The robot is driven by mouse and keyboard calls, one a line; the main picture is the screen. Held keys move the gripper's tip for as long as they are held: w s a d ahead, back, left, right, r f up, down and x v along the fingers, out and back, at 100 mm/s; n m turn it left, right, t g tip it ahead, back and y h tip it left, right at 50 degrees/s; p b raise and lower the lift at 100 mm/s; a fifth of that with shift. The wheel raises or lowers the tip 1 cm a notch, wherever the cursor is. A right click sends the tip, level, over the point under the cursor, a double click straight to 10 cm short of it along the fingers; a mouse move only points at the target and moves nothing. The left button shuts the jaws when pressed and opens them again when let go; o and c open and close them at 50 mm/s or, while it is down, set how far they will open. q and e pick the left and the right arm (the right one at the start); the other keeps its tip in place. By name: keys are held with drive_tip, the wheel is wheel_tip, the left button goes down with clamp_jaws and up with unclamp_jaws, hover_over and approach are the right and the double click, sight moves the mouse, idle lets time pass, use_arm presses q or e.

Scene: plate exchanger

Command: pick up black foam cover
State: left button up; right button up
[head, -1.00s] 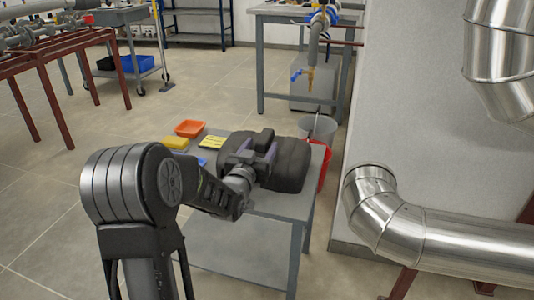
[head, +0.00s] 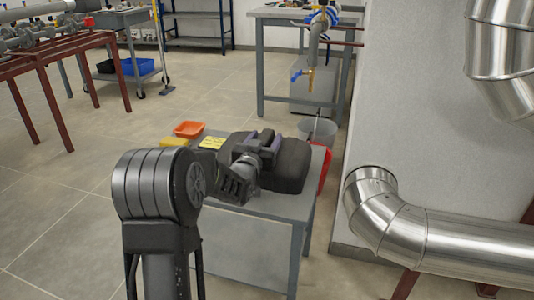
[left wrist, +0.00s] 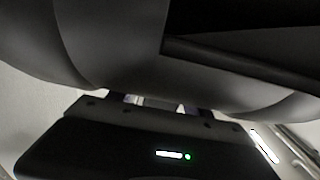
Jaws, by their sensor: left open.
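The black foam cover (head: 292,168) is a bulky, rounded dark block lying on the grey table. My left gripper (head: 265,143) is over its left and upper part in the head view, with its two fingers apart. In the left wrist view the cover (left wrist: 110,62) fills the upper part as a dark curved mass, right beside the fingers of my gripper (left wrist: 166,104). The fingertips are largely hidden there, and I cannot tell whether they touch the cover. My right gripper is not in view.
The grey table (head: 265,205) also holds an orange tray (head: 188,129), a yellow block (head: 174,142) and a yellow note (head: 211,143). A grey bucket (head: 320,130) and a red container (head: 325,170) stand behind the table's right edge. A large metal pipe (head: 440,240) is at the right.

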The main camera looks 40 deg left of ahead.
use_arm(q)
clamp_jaws()
idle(0.7)
idle(0.7)
